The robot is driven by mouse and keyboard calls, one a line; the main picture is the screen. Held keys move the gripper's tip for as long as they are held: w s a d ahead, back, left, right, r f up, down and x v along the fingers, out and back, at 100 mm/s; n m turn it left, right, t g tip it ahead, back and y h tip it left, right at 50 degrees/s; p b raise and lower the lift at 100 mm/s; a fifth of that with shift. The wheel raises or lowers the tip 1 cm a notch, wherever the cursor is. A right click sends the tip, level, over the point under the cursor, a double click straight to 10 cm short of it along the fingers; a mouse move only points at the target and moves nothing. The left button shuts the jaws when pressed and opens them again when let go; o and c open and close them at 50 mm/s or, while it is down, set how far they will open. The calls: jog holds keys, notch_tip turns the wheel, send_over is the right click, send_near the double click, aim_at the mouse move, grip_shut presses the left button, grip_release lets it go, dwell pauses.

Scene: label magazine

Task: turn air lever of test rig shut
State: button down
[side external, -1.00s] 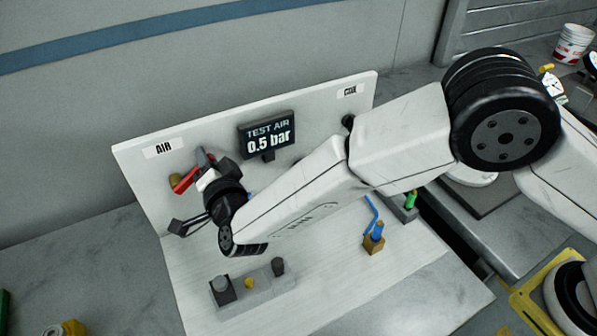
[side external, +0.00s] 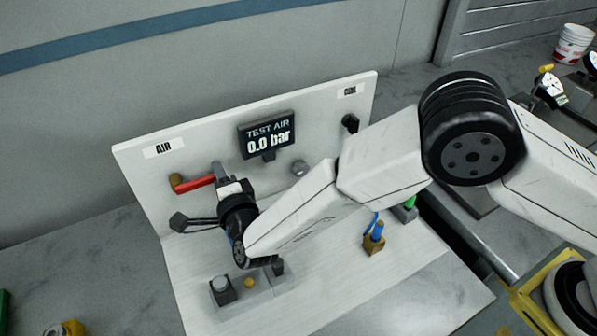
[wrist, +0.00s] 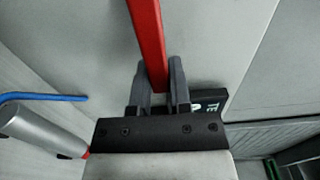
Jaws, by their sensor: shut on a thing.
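The red air lever (side external: 195,183) is on the white upright panel under the AIR label (side external: 163,149). It runs nearly level to the right from its brass pivot (side external: 175,182). My gripper (side external: 219,172) is at the lever's right end. In the wrist view the red lever (wrist: 147,40) comes down between the two fingers of my gripper (wrist: 159,85), which are shut on its end. The test air display (side external: 267,135) reads 0.0 bar.
A grey block with buttons (side external: 248,287) stands on the white base below my wrist. A brass fitting with a blue top (side external: 374,238) stands to the right. A black knob (side external: 350,123) is on the panel's right side.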

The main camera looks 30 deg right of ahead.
jog(key=shift+f, duration=0.2)
jog(key=c, duration=0.7)
grip_release()
jog(key=shift+c, duration=0.2)
jog(key=shift+o, duration=0.9)
jog(key=shift+r, duration=0.1)
jog(key=shift+s, duration=0.1)
jog(key=s, duration=0.7)
jog(key=shift+s, duration=0.35)
